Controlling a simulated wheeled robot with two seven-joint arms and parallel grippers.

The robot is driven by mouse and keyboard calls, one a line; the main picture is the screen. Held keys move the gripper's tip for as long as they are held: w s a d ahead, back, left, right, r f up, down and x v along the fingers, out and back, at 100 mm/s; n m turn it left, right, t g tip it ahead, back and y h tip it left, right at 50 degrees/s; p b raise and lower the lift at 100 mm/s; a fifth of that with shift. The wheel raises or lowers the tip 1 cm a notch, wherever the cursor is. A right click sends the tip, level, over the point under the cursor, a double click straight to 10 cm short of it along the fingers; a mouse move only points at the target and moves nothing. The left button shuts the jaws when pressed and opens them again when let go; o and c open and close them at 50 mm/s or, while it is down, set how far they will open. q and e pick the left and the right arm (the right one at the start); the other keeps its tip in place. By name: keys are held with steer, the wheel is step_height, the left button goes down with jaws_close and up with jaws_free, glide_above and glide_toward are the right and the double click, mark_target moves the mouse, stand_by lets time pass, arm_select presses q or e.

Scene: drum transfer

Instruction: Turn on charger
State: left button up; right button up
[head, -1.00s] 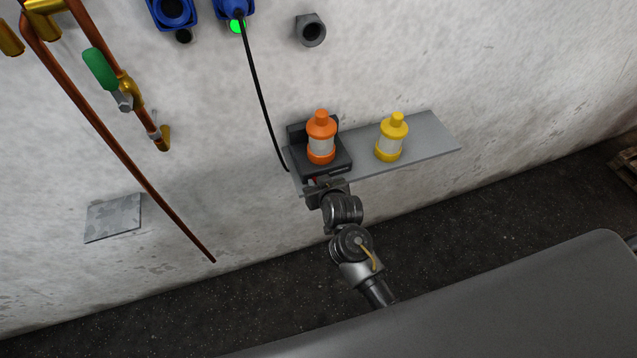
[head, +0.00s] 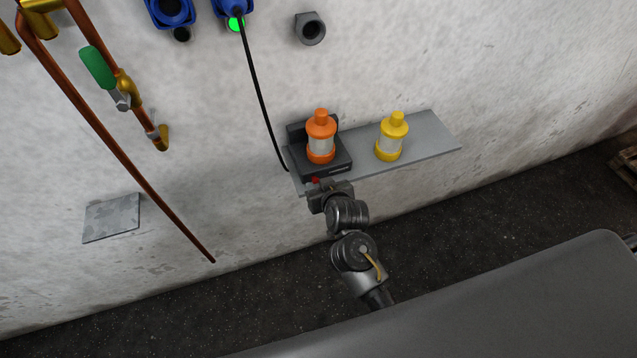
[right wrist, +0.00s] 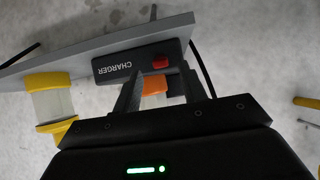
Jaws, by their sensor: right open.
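The charger (head: 327,167) is a black box near the left end of a grey wall shelf, with an orange-capped lamp (head: 320,137) standing on it. In the right wrist view the charger's front (right wrist: 121,69) shows the upside-down word CHARGER and a red switch (right wrist: 160,62). I cannot tell the switch's position. My right gripper (head: 318,187) is just in front of and below the charger's front. In the right wrist view its open fingers (right wrist: 160,78) stand either side of the switch, empty. My left gripper is out of view.
A yellow lamp (head: 391,138) stands on the shelf (head: 432,142) to the right of the charger. A black cable (head: 262,95) hangs from a blue socket with a green light. Copper pipes (head: 125,155) run down the wall at left.

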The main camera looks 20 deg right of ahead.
steer(key=v, duration=0.5)
stand_by(0.4)
step_height(320, 180, down, 16)
steer(key=a+g+b, duration=0.1)
steer(key=a+b, duration=0.1)
steer(key=s+d+f+g+b, duration=0.1)
steer(key=s+f, duration=0.2)
steer(key=f, duration=0.3)
steer(key=s+f+n+g+b, duration=0.1)
steer(key=s+f, duration=0.3)
steer(key=f, duration=0.3)
steer(key=s+d+f+g+b, duration=0.1)
steer(key=s+f, duration=0.2)
steer(key=f, duration=0.3)
steer(key=s+d+f+g+b, duration=0.3)
steer(key=s+d+f, duration=0.3)
steer(key=s+f, duration=0.6)
steer(key=s+d+f+g+b, duration=0.3)
steer(key=s+d+f+b, duration=0.2)
steer(key=s+f, duration=0.8)
steer(key=s+d, duration=0.2)
steer(key=s, duration=0.4)
steer(key=shift+n+h+b, duration=0.3)
steer(key=shift+h+b, duration=0.05)
steer(key=shift+h, duration=0.05)
